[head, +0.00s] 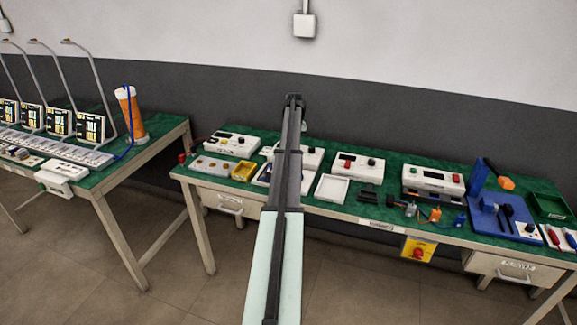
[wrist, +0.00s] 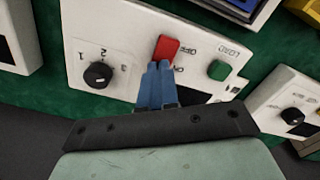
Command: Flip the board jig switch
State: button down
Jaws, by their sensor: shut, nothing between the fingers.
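In the wrist view a white panel box (wrist: 125,52) carries a red rocker switch (wrist: 167,48), a black knob (wrist: 97,75) marked 1 and 2, and a green button (wrist: 218,70).
The green-topped bench (head: 385,208) holds several white control boxes, a white tray (head: 332,188), a yellow tray (head: 244,171) and a blue fixture (head: 490,215) with an orange-handled lever (head: 506,183). Another white box with a black knob (wrist: 292,116) sits close by at right in the wrist view.

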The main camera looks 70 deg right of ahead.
jog(key=shift+f, duration=0.15)
jog(key=shift+r, duration=3.5)
